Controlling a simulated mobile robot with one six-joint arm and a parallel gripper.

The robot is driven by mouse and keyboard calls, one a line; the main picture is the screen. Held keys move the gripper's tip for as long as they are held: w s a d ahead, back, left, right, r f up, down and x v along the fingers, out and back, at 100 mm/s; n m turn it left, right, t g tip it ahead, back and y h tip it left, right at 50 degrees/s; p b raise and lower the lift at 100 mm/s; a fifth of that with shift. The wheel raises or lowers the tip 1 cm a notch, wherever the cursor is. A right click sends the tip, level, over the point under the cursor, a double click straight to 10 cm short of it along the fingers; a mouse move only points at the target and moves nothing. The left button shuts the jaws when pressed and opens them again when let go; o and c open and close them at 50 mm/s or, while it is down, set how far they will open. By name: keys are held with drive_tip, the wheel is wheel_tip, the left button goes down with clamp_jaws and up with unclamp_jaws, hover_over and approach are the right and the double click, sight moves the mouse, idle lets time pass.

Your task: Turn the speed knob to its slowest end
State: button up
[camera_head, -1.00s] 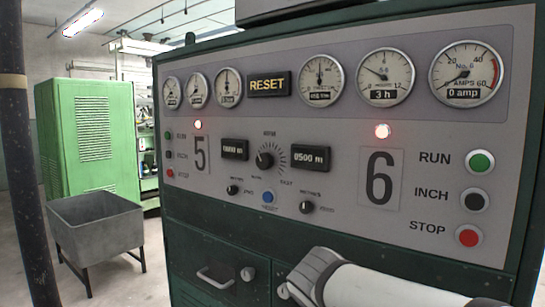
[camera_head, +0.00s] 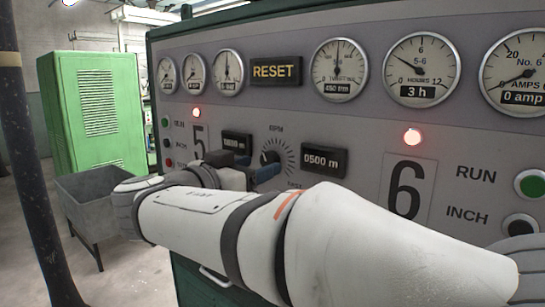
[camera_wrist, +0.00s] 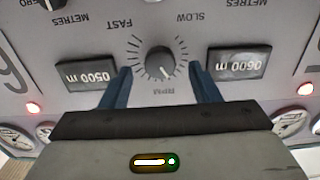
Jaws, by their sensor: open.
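The speed knob (camera_head: 269,158) is a round dark knob on the grey panel, ringed by tick marks; my arm partly hides its surroundings in the head view. In the wrist view, which shows the panel upside down, the knob (camera_wrist: 160,62) is near the middle. Its pale pointer mark is turned toward the RPM label, slightly to the right. SLOW is printed at upper right and FAST at upper left. My gripper (camera_wrist: 159,72) is open, with one blue finger on each side of the knob and visible gaps between. My gripper (camera_head: 240,166) is at the panel in the head view.
Digital displays flank the knob: one reading 0500 m (camera_wrist: 88,74) and one reading 0600 m (camera_wrist: 240,64). Gauges (camera_head: 421,69) and a RESET sign (camera_head: 276,71) line the panel's top. A green RUN button (camera_head: 531,185) is at right. A grey bin (camera_head: 95,190) stands left.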

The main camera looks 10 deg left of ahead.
sight(267, 163)
drive_tip(key=shift+p+x, duration=0.4)
drive_tip(key=shift+x, duration=1.15)
drive_tip(key=shift+c, duration=0.4)
drive_tip(key=shift+f, duration=0.1)
drive_tip(key=c, duration=0.9)
